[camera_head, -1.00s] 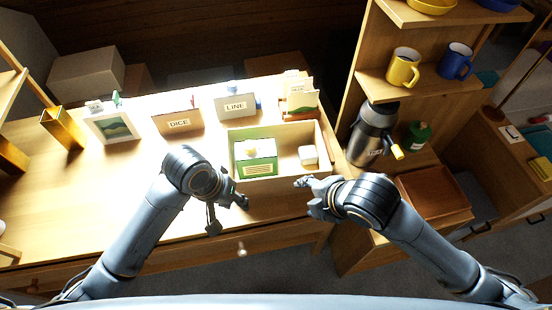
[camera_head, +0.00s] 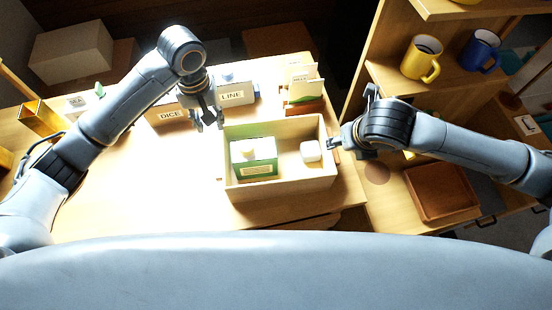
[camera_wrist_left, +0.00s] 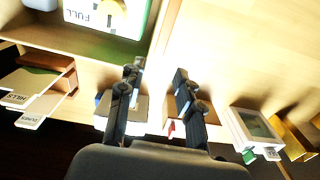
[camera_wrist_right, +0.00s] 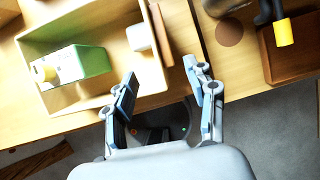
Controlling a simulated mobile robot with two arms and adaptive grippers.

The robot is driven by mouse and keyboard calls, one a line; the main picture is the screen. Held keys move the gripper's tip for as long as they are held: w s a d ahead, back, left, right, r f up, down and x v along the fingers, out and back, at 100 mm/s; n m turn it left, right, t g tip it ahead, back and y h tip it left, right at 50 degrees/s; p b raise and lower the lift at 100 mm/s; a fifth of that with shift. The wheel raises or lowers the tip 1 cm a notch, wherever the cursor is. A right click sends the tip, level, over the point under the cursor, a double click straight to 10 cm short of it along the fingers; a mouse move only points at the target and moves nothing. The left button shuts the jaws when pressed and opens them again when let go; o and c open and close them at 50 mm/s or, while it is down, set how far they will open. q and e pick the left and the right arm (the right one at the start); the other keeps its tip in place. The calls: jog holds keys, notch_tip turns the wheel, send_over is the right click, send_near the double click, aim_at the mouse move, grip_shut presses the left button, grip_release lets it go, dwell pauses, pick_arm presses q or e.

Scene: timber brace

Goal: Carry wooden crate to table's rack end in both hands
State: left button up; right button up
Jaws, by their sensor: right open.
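The wooden crate (camera_head: 281,188) sits on the right part of the table (camera_head: 130,205). It holds a green and white box (camera_head: 254,167) and a white block (camera_head: 311,151). My left gripper (camera_head: 208,118) is open at the crate's back left corner. My right gripper (camera_head: 336,143) is at the crate's right wall. In the right wrist view its open fingers (camera_wrist_right: 160,72) are apart near that wall. I cannot tell if they touch it.
Cards marked DICE (camera_head: 168,114) and LINE (camera_head: 235,95) and a card holder (camera_head: 303,95) stand behind the crate. A shelf with a yellow mug (camera_head: 421,59) and a blue mug (camera_head: 481,50) rises at right, above a brown tray (camera_head: 440,192). The table's left front is clear.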

pick_arm(q)
send_over(219, 145)
notch_tip(219, 145, down, 4)
jog(key=shift+f, duration=0.15)
pick_arm(e)
jog(key=x, duration=0.4)
jog(key=shift+w+f, duration=0.15)
jog(key=shift+w, duration=0.3)
pick_arm(q)
notch_tip(219, 145, down, 9)
jog(key=shift+f, duration=0.1)
pick_arm(e)
jog(key=x, duration=0.9)
jog(key=shift+f, duration=0.15)
pick_arm(q)
jog(key=shift+s+f, duration=0.1)
jog(key=shift+f, duration=0.1)
pick_arm(e)
jog(key=shift+f, duration=0.2)
pick_arm(q)
jog(key=shift+c, duration=0.2)
pick_arm(e)
jog(key=shift+c, duration=0.2)
pick_arm(q)
grip_shut()
pick_arm(e)
jog(key=c, duration=0.7)
grip_shut()
jog(key=shift+w+r, duration=0.1)
